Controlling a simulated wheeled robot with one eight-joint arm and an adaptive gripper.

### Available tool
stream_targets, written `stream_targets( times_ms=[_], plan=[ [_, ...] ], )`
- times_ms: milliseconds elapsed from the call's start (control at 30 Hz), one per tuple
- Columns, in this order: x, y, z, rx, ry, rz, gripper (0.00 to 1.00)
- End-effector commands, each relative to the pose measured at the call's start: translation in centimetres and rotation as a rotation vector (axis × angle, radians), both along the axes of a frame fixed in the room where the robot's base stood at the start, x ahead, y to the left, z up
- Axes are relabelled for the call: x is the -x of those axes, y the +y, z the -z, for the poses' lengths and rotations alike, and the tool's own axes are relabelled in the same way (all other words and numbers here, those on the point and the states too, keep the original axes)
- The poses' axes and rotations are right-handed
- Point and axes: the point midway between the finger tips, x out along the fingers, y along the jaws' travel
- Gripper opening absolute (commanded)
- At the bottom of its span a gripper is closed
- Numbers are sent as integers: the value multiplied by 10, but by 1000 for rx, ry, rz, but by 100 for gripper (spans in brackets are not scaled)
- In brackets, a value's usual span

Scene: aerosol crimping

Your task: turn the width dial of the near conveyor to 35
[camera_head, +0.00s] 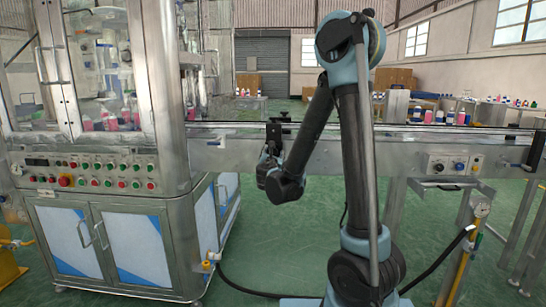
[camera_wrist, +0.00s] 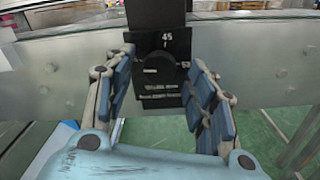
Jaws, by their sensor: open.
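The width dial (camera_wrist: 157,69) is a dark round knob on a black plate with white lettering, facing me in the wrist view. The plate (camera_wrist: 165,102) reads 45 above the knob, with a small white tick under it, and what looks like 53 at its right. In the head view my gripper (camera_head: 272,158) is at the near conveyor (camera_head: 330,160), partly hidden by my arm; the dial's face is not visible there.
A steel filling machine (camera_head: 100,215) with buttons stands at the left. A control box (camera_head: 447,165) with knobs sits on the conveyor's front at the right. Bottles (camera_head: 440,117) stand behind. Green floor (camera_head: 290,245) below the conveyor is mostly clear, with a black hose across it.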

Motion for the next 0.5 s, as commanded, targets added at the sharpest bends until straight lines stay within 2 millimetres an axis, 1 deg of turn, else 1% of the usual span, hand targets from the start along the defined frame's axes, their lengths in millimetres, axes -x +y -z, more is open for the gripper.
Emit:
stream_targets(
  times_ms=[100,200,467,500],
  plan=[
    [-10,0,0,0,0,1,51],
    [-13,-1,0,0,0,1,51],
    [-14,0,0,0,0,0,51],
    [-14,0,0,0,0,0,46]
  ],
)
